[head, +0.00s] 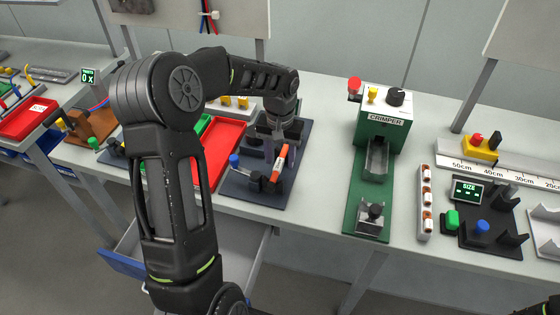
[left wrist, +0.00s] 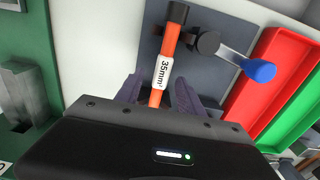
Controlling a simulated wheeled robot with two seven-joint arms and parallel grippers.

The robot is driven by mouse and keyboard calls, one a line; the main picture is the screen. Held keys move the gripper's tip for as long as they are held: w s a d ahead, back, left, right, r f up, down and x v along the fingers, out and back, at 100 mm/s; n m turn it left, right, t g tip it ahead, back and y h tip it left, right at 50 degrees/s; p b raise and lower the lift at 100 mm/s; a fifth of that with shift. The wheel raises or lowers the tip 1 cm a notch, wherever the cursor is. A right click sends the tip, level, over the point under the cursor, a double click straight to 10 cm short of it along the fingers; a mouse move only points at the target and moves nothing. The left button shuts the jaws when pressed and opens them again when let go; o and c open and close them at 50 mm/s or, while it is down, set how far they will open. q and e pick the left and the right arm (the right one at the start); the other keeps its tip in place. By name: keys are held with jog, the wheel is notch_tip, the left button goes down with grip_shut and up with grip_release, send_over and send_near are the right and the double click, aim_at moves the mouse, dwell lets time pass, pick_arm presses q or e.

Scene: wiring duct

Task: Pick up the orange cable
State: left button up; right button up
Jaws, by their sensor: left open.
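The orange cable (head: 281,160) is a short, stiff piece with a dark end, lying on a dark fixture plate (head: 262,192) on the bench. In the left wrist view the orange cable (left wrist: 169,50) carries a white label reading 35mm² and runs down between my fingers. My left gripper (head: 268,138) is open above the plate, at the cable's far end. In the left wrist view my left gripper (left wrist: 157,92) has one finger on each side of the cable. The cable's lower end is hidden by the gripper body. My right gripper is not seen clearly.
A blue-knobbed lever (left wrist: 257,70) stands beside the cable. A red tray (head: 222,150) lies left of the plate. A green crimper (head: 378,150) stands to the right. A white strip with several orange-brown pieces (head: 425,205) and a size gauge (head: 467,191) are further right.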

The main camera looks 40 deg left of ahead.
pick_arm(q)
jog(key=shift+c, duration=0.2)
grip_shut()
dwell(0.5)
